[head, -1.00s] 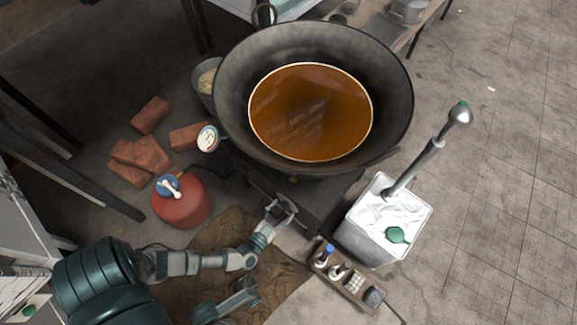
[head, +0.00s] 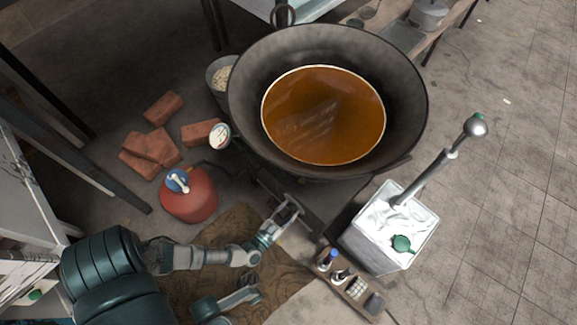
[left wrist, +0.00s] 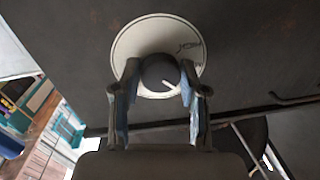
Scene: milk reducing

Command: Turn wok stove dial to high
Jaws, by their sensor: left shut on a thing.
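The stove dial shows in the left wrist view as a dark round knob (left wrist: 160,72) with a white pointer mark towards the lower right. It sits on a white round plate (left wrist: 158,28) with dark writing at its upper right. My left gripper (left wrist: 160,90) is shut on the knob, one finger on each side. In the head view my left gripper (head: 287,212) is at the dark stove front below the wok (head: 410,105), and the dial is hidden there. A grey part, perhaps my right gripper (head: 240,296), shows at the bottom; its fingers are unclear.
The wok holds brown liquid. A red gas cylinder (head: 190,197) with a blue top and several bricks (head: 155,148) are left of the stove. A white-filled container (head: 390,222) with a ladle and a small tray of bottles (head: 343,284) are right of my gripper. Floor at right is free.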

